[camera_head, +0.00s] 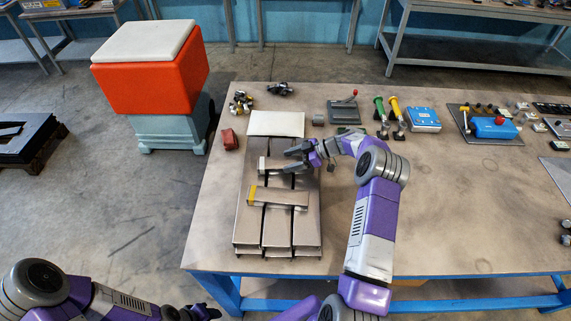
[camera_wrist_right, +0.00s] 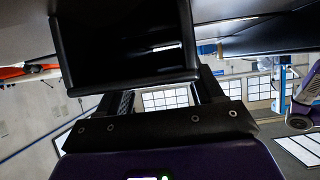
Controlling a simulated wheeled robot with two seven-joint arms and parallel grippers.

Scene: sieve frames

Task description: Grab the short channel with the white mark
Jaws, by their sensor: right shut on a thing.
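The short channel with the white mark (camera_head: 273,164) lies across the long metal channels (camera_head: 249,223), its white band near its left end. My right gripper (camera_head: 297,158) is shut on it near its right part, which the fingers partly hide. In the right wrist view a dark channel (camera_wrist_right: 122,58) fills the space between the fingers. A second short channel, with a yellow mark (camera_head: 280,197), lies nearer on the same stack. My left gripper (camera_head: 207,312) is at the bottom edge, away from the table; its fingers are too small to read.
A white pad (camera_head: 276,123) lies behind the stack. A red block (camera_head: 229,139) is to its left. A lever fixture (camera_head: 344,111), green and yellow tools (camera_head: 397,110) and a blue box (camera_head: 424,119) stand at the back. The table's (camera_head: 470,220) right front is clear.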

